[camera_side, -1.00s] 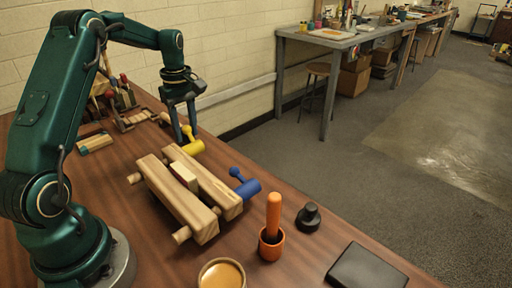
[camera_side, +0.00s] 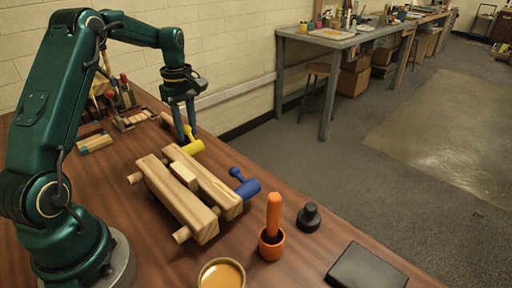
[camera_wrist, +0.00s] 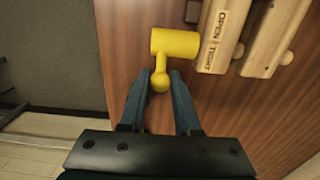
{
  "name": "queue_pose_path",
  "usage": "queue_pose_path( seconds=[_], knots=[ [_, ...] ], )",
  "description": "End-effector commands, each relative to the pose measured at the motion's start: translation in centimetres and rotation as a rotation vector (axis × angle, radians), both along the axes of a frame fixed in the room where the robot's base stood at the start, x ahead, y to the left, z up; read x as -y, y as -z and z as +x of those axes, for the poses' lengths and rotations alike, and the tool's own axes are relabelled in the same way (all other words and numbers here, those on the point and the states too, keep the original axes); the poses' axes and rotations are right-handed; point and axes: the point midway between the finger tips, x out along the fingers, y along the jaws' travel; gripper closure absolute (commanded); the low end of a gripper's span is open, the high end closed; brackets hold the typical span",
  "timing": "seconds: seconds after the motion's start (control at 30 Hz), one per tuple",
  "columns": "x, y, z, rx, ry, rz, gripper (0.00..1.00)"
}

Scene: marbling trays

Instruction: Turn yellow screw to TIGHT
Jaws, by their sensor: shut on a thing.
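The yellow screw (camera_side: 190,147) sits at the far end of a wooden two-beam clamp (camera_side: 205,175). In the wrist view, the yellow screw (camera_wrist: 174,44) has a thick round head and a short handle ending in a ball knob (camera_wrist: 160,82). My gripper (camera_side: 187,136) is at this handle, with its fingers pointing down. In the wrist view, my gripper (camera_wrist: 160,80) has one finger on each side of the knob and is shut on it. The beam beside the screw carries the words OPEN and TIGHT (camera_wrist: 222,42). The handle points toward my gripper, away from the head.
An orange pestle in a cup (camera_side: 271,245), a black knob-shaped object (camera_side: 308,217), a bowl (camera_side: 222,274) and a black block (camera_side: 367,268) stand nearer. Tools (camera_side: 120,98) stand behind, near the wall.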

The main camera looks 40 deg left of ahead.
Motion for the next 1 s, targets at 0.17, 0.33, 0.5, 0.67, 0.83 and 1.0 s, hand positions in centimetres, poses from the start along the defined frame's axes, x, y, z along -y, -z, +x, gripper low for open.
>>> queue_pose_path(
  seconds=[0.17, 0.33, 0.5, 0.67, 0.83, 1.0],
  knots=[
    [-0.7, 0.9, 0.0, -0.002, -0.001, 0.003, 1.0],
    [-0.7, 0.9, 0.0, -0.001, 0.0, 0.005, 1.0],
    [-0.9, 1.1, 0.0, -0.001, 0.0, 0.005, 1.0],
    [-1.2, 1.6, 0.0, 0.0, 0.001, 0.006, 1.0],
    [-1.1, 1.6, 0.0, 0.0, 0.001, 0.006, 1.0],
    [-1.3, 2.1, 0.0, -0.001, 0.001, 0.004, 1.0]
  ],
)
